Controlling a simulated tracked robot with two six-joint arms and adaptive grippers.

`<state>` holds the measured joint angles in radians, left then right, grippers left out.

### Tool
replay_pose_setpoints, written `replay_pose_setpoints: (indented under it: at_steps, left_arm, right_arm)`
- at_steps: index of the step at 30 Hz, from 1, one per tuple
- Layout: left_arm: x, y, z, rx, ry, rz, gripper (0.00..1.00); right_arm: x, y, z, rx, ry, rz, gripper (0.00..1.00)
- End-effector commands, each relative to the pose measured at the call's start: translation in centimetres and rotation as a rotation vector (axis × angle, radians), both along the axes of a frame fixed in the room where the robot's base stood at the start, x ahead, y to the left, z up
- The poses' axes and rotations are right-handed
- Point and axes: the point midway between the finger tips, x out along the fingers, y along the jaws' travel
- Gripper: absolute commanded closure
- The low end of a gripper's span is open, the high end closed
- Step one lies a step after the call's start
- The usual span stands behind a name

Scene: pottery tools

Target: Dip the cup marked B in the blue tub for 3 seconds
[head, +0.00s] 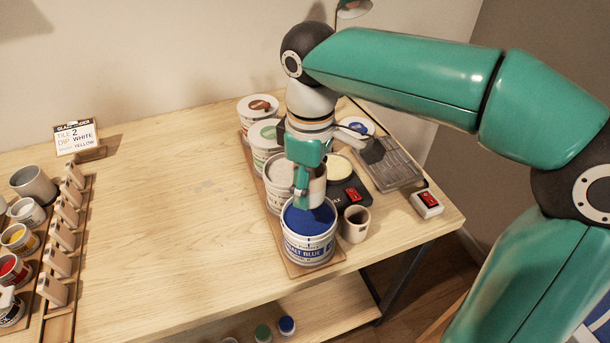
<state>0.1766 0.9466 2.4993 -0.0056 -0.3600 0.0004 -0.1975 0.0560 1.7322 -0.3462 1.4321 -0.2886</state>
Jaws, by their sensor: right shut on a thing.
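The blue tub (309,247) is a white bucket with a blue label, filled with blue glaze, at the front of a row of tubs. My right gripper (303,190) points down over the back part of this tub. It is shut on a grey-beige cup (318,188), partly hidden by the fingers. The cup's lower end overlaps the blue surface in the picture; I cannot tell whether it touches the glaze. No letter is readable on it. Another grey-beige cup (355,224) stands upright on the table, right of the blue tub; no mark is readable on it either. My left gripper is not in view.
Several other tubs (265,140) stand behind the blue one on a wooden board. A black device with a red switch (354,196), a grey tray (390,165) and a white switch box (427,203) are to the right. A card (76,138) and paint jars (20,238) are left. The middle table is clear.

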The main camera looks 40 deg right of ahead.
Motion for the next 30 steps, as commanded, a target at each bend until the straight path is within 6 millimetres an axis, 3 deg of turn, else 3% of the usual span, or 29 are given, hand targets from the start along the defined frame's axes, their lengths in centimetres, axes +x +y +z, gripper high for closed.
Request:
replay_pose_setpoints:
  at_steps: [17,30]
  left_arm:
    - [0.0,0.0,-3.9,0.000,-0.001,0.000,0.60]
    - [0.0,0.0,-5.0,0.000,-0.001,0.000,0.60]
  right_arm:
    - [0.0,0.0,-4.0,0.000,0.000,-0.001,0.81]
    - [0.0,0.0,-5.6,-0.001,0.001,-0.001,0.81]
